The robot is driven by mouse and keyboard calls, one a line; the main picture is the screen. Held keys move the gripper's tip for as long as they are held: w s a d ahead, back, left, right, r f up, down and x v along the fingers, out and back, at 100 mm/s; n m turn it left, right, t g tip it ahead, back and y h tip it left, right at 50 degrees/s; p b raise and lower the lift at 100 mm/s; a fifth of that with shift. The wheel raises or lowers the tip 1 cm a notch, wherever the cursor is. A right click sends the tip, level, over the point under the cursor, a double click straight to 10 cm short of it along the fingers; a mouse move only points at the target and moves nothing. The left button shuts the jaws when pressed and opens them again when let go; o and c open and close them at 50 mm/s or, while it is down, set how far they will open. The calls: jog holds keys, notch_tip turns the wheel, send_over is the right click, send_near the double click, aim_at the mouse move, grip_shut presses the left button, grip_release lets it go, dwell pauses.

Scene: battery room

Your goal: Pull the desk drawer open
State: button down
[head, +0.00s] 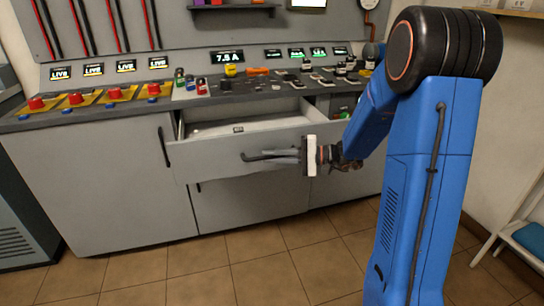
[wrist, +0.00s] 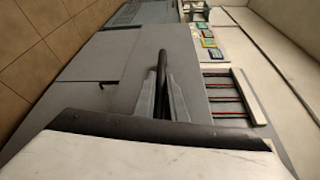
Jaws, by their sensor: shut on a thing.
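The desk drawer (head: 235,157) is a grey front in the middle of the desk, and it stands out from the desk face. Its inside shows over the top edge as a pale open box. A dark bar handle (head: 262,157) runs across the drawer front. My gripper (head: 275,157) is shut on the handle, with its grey fingers around the bar at its right part. In the wrist view the fingers (wrist: 163,95) close on the dark handle (wrist: 163,72), which stretches away between them. The fingers hide the right end of the handle.
The desk top (head: 215,97) carries red buttons, several small bottles and other small items above the drawer. A grey cabinet door (head: 100,185) is left of the drawer. The tiled floor (head: 220,268) in front is clear.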

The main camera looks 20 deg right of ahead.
jog(key=c, duration=1.8)
grip_release()
jog(key=v, duration=1.7)
jog(key=shift+d, duration=0.2)
jog(key=shift+s, duration=0.1)
jog(key=s+a+n+g+h, duration=0.4)
jog(key=s+a+g+h, duration=0.2)
jog(key=s+a, duration=0.8)
jog(key=s+d+n+t+h, duration=0.1)
jog(key=s+h, duration=0.2)
jog(key=s, duration=0.1)
jog(key=s+d+t+h, duration=0.2)
jog(key=s+h, duration=0.1)
jog(key=s, duration=0.2)
jog(key=s+d+n+t+h, duration=0.1)
jog(key=s+h, duration=0.2)
jog(key=s, duration=0.1)
jog(key=shift+s+d+f+n+h, duration=0.1)
jog(key=shift+s+d+n+h, duration=0.2)
jog(key=shift+s+h, duration=0.1)
